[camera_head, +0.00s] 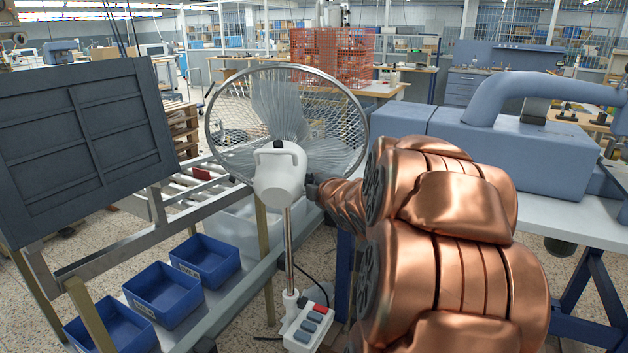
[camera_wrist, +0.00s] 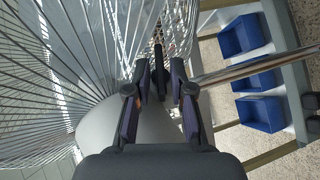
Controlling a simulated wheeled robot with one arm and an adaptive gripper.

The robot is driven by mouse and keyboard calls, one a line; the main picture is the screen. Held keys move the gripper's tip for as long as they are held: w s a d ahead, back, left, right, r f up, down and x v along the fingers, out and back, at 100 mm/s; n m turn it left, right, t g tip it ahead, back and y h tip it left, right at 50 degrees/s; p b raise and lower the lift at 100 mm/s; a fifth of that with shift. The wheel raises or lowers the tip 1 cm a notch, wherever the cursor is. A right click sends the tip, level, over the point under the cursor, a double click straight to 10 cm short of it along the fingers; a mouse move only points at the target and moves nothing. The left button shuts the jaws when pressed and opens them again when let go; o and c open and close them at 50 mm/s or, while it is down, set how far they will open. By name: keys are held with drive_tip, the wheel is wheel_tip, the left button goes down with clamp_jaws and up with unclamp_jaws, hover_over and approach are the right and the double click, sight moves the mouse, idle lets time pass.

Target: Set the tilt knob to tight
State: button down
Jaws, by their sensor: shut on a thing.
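The fan has a white motor housing (camera_head: 280,178) on a metal pole (camera_head: 289,245), with a round wire grille (camera_head: 213,115) behind it. My gripper (camera_head: 314,188) is at the right side of the housing, mostly hidden by my copper-coloured arm. In the wrist view, my gripper's fingers (camera_wrist: 160,72) are closed in on a narrow dark piece (camera_wrist: 158,58), which looks like the tilt knob. The white housing (camera_wrist: 155,125) shows behind the fingers. Any tight or loose marking on the knob cannot be made out.
The fan's white base (camera_head: 304,332) has several buttons, one red. Blue bins (camera_head: 205,258) sit on the rack at lower left, beside a dark panel (camera_head: 80,140). A blue machine (camera_head: 515,150) stands on a bench at right. My arm fills the lower right.

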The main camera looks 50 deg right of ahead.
drive_tip(key=c, duration=1.3)
unclamp_jaws()
drive_tip(key=shift+o, duration=0.2)
drive_tip(key=shift+f+b, duration=0.15)
drive_tip(key=shift+b, duration=0.25)
drive_tip(key=t+b, duration=0.1)
drive_tip(key=b, duration=0.1)
drive_tip(key=shift+f+b, duration=0.25)
drive_tip(key=shift+b, duration=0.1)
drive_tip(key=shift+h+b, duration=0.3)
drive_tip(key=shift+b, duration=0.2)
drive_tip(key=shift+f+n+t+b, duration=0.1)
drive_tip(key=shift+n+t+b, duration=0.2)
drive_tip(key=shift+b, duration=0.55)
